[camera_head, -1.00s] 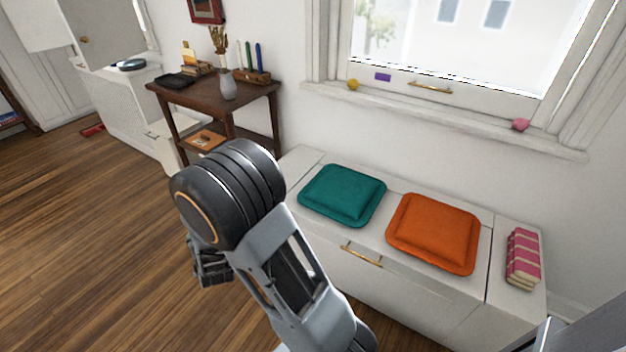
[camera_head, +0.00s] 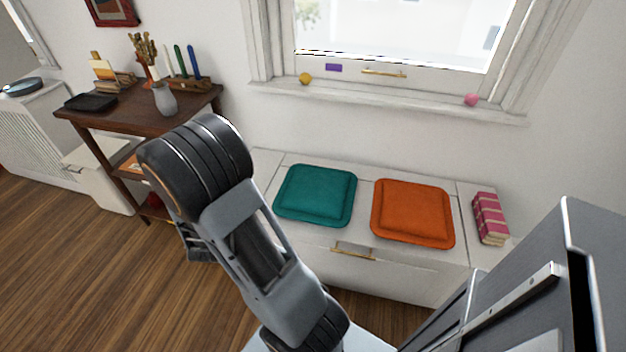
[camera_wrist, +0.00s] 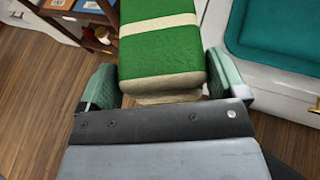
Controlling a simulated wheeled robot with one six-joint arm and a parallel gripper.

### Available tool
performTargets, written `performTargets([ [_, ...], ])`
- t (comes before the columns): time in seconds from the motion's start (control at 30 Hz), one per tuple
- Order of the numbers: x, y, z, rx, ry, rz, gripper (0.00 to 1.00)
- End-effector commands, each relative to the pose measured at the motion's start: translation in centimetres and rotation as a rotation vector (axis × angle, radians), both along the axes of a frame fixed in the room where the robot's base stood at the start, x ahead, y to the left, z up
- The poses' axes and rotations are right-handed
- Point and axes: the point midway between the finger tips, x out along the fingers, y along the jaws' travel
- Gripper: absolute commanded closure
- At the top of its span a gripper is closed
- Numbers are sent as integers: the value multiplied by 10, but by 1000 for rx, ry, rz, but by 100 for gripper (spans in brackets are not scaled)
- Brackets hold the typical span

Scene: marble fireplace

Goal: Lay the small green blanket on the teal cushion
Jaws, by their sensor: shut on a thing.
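In the wrist view, my gripper (camera_wrist: 165,88) is shut on the small green blanket (camera_wrist: 160,52), a folded green bundle with a cream stripe and a pale underside. The blanket is held above the wooden floor, in front of the white bench. In the head view, my arm hides the blanket, and only a part of my gripper shows low behind the big dark joint. The teal cushion (camera_head: 315,195) lies flat on the left part of the bench top, with nothing on it. In the wrist view, the cushion (camera_wrist: 280,32) is at the upper right, apart from the blanket.
An orange cushion (camera_head: 412,213) lies right of the teal one, and pink striped books (camera_head: 490,218) stand at the bench's right end. The white bench (camera_head: 400,273) has a brass handle. A dark wooden table (camera_head: 125,118) with a vase (camera_head: 165,99) and other items stands at the left.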

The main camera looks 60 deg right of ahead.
Motion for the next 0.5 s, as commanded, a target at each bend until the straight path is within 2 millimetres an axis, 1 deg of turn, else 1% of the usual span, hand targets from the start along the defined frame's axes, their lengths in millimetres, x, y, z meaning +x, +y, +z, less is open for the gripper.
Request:
performTargets([
  [0.03, -16, -23, 13, 0, 0, -96, 38],
  [0.07, -26, -35, 16, -1, 0, -152, 38],
  [0.1, -40, -50, 20, 0, 1, -228, 38],
  [0.17, -61, -71, 26, -1, 1, -336, 38],
  [0.2, -74, -83, 29, -1, 3, -403, 38],
  [0.33, -117, -112, 38, -4, 11, -592, 38],
  [0.4, -135, -122, 41, -4, 15, -671, 38],
  [0.5, -154, -131, 44, -5, 19, -752, 38],
])
